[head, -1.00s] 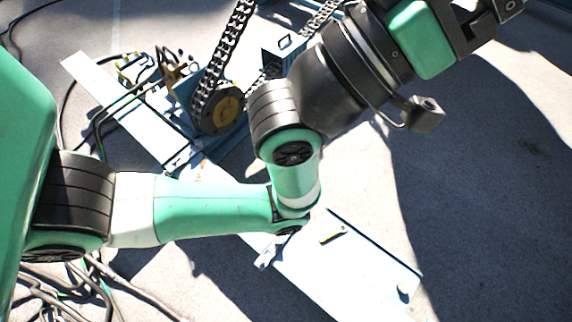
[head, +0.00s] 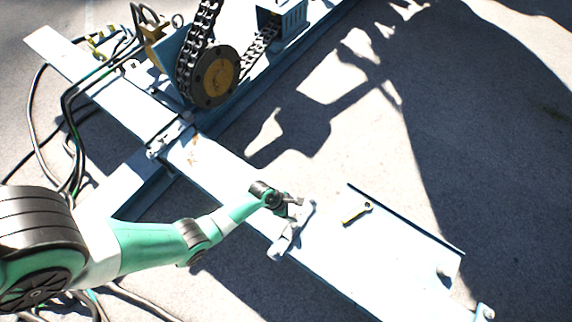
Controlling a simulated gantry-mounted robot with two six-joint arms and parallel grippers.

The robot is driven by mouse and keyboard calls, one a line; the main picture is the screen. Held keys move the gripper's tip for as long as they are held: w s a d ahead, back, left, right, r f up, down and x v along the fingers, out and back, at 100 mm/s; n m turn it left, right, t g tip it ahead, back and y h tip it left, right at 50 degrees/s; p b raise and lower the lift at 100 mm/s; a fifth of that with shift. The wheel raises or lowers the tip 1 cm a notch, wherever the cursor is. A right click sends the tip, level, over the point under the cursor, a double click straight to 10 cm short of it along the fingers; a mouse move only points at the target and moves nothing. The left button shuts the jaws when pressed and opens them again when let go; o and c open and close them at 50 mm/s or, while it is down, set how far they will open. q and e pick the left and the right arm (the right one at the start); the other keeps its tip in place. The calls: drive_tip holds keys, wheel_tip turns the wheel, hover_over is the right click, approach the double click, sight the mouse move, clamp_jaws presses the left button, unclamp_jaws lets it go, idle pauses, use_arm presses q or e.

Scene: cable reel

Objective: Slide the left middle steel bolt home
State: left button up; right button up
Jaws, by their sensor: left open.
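My left gripper (head: 296,207) reaches in from the left over a pale blue beam. It is open, and its tips are small in the picture, beside the upper end of a grey steel fitting (head: 287,236) on the beam, probably the left middle bolt. I cannot tell whether they touch it. The fitting lies slantwise across the beam, with a wider foot at its lower end. Other grey fittings sit on the beam's crossing (head: 166,143) and near the lower right end (head: 484,312). My right gripper is not in view.
A yellow-and-black handle (head: 357,213) lies on a pale plate (head: 405,250) right of the gripper. A chain (head: 198,40) and yellow-centred sprocket (head: 216,77) stand at the top. Black cables (head: 70,125) run at the left. The shaded ground at right is clear.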

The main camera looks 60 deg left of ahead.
use_arm(q)
drive_tip(key=b, duration=0.2)
approach(293, 224)
drive_tip(key=r, duration=0.1)
drive_tip(key=shift+n+g, duration=0.3)
drive_tip(key=shift+n, duration=0.1)
drive_tip(key=b+x, duration=1)
drive_tip(key=b, duration=0.1)
drive_tip(key=shift+a, duration=0.2)
drive_tip(key=shift+w+d+f+b, duration=0.15)
drive_tip(key=shift+w+f+b, duration=0.15)
drive_tip(key=shift+f+b, duration=0.25)
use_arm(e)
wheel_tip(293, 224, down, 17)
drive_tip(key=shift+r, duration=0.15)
use_arm(q)
drive_tip(key=shift+r, duration=0.1)
clamp_jaws()
